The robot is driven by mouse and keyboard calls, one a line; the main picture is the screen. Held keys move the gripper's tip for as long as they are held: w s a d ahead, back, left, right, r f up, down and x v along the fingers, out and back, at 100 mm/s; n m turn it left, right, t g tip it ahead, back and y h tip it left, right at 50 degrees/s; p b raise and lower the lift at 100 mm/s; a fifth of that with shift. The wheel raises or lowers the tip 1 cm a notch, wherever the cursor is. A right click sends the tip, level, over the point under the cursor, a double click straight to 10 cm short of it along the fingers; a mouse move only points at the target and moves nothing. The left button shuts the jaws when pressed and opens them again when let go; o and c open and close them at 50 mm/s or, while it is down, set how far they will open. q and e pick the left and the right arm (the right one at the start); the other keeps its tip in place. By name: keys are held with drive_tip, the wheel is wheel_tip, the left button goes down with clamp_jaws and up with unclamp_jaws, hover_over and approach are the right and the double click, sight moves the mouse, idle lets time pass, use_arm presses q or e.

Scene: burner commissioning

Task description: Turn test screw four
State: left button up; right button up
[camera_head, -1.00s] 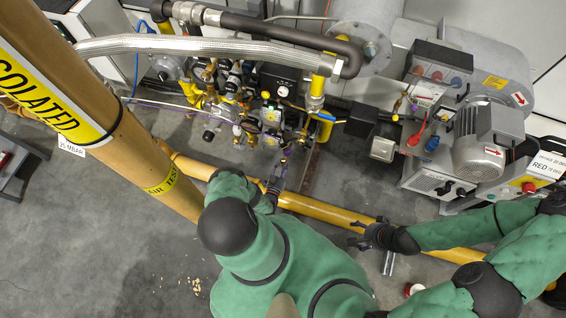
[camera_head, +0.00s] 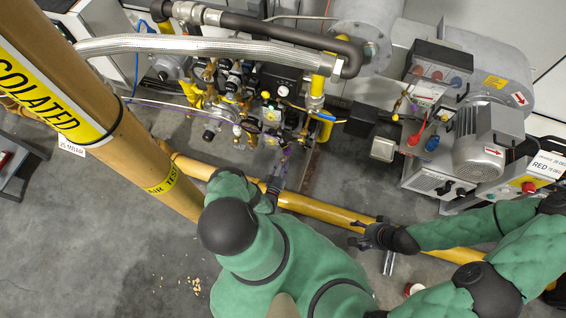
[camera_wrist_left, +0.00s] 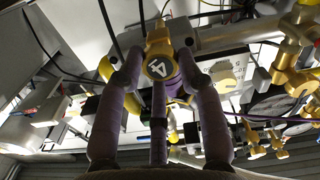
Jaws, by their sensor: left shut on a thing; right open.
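In the head view my left gripper (camera_head: 282,160) is at the lower edge of the valve assembly (camera_head: 262,118), where the tag is too small to read. My right gripper (camera_head: 362,236) is open and empty near the yellow floor pipe.
A yellow pipe (camera_head: 320,208) runs along the floor under my arms. A large pipe labelled ISOLATED (camera_head: 125,140) crosses the left side. The burner with its motor (camera_head: 478,150) stands at right. Grey floor at lower left is clear apart from small scattered pieces (camera_head: 195,286).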

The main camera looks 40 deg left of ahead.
use_arm(q)
drive_tip(key=shift+w+a+r+n, duration=0.15)
drive_tip(key=shift+a+r+n, duration=0.2)
drive_tip(key=shift+n, duration=0.25)
drive_tip(key=shift+a, duration=0.2)
drive_tip(key=o, duration=1.1)
drive_tip(key=shift+d+f, duration=0.1)
drive_tip(key=shift+d, duration=0.05)
drive_tip(key=shift+d+f, duration=0.1)
drive_tip(key=shift+d, duration=0.05)
drive_tip(key=v, duration=0.7)
drive_tip(key=shift+s, duration=0.3)
drive_tip(key=shift+d, duration=0.1)
